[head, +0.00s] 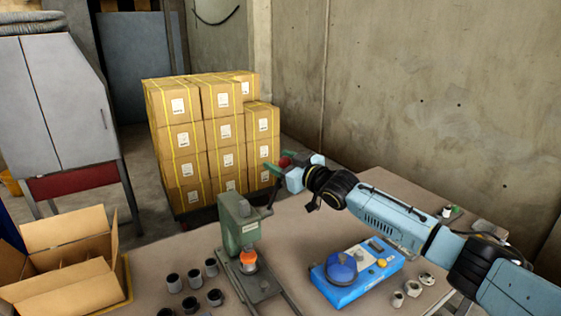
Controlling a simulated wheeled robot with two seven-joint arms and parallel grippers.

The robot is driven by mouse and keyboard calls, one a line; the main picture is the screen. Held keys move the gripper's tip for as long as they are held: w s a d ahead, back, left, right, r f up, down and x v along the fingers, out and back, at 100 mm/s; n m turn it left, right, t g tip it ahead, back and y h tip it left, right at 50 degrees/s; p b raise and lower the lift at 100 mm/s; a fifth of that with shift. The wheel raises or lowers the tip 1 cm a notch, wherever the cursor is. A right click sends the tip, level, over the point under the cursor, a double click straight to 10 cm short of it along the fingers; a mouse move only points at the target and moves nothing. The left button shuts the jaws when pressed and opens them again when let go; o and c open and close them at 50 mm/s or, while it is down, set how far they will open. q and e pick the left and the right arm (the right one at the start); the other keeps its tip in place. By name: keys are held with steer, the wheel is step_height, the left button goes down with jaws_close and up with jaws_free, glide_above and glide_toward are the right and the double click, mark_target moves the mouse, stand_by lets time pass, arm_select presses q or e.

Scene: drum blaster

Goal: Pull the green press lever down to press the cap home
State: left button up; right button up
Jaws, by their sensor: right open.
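The green press (238,222) stands on the table, left of centre. Its dark lever (270,195) slants up from the right side of the press towards my right gripper (279,170). My right gripper is open at the lever's upper end. A small green part and a red part show at its fingers, and I cannot tell whether the fingers touch the lever. An orange cap (248,257) sits under the press head. My left gripper is not in view.
Several dark cups (195,279) stand left of the press. A blue device (357,272) with a round dome and metal nuts (413,289) lie to the right. An open cardboard box (70,232) is at the left. Stacked cartons (185,135) stand behind the table.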

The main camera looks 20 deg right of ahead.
steer(key=shift+w, duration=0.2)
jaws_close()
stand_by(0.3)
steer(key=shift+s+a+f, duration=0.1)
